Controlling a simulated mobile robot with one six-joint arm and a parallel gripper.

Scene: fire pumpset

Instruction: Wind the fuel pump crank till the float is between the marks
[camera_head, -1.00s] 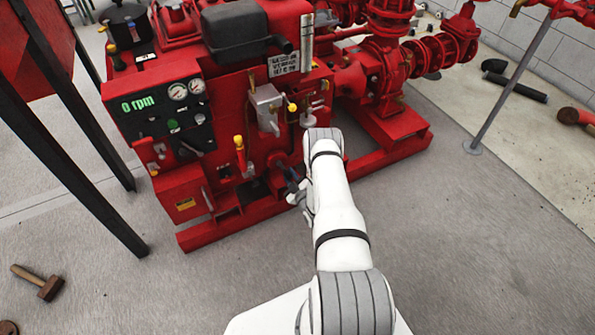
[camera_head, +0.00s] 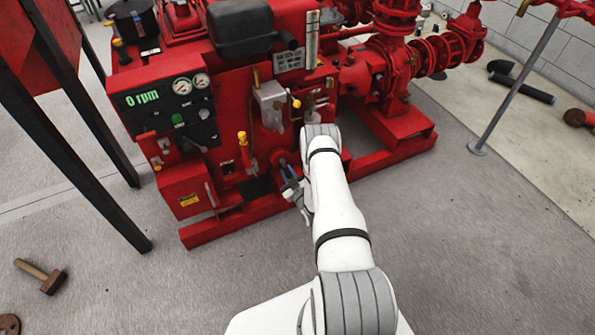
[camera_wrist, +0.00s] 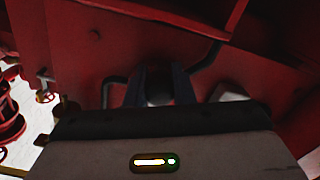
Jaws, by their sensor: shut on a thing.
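My gripper (camera_head: 290,186) is at the lower front of the red pumpset, below the small grey box. In the wrist view its dark fingers (camera_wrist: 158,84) are shut on the crank, whose grip is mostly hidden between them. A dark bent bar (camera_wrist: 116,82), which looks like part of the crank, shows beside the fingers. In the head view my wrist and fingers largely cover the crank. An upright pale sight tube (camera_head: 312,38) stands beside the black tank. Its float and marks are too small to make out.
A yellow-topped lever (camera_head: 243,142) and the grey box (camera_head: 270,103) are close to my gripper. The red base rail (camera_head: 215,230) runs below. Black posts stand at left; a hammer (camera_head: 42,276) lies on the floor.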

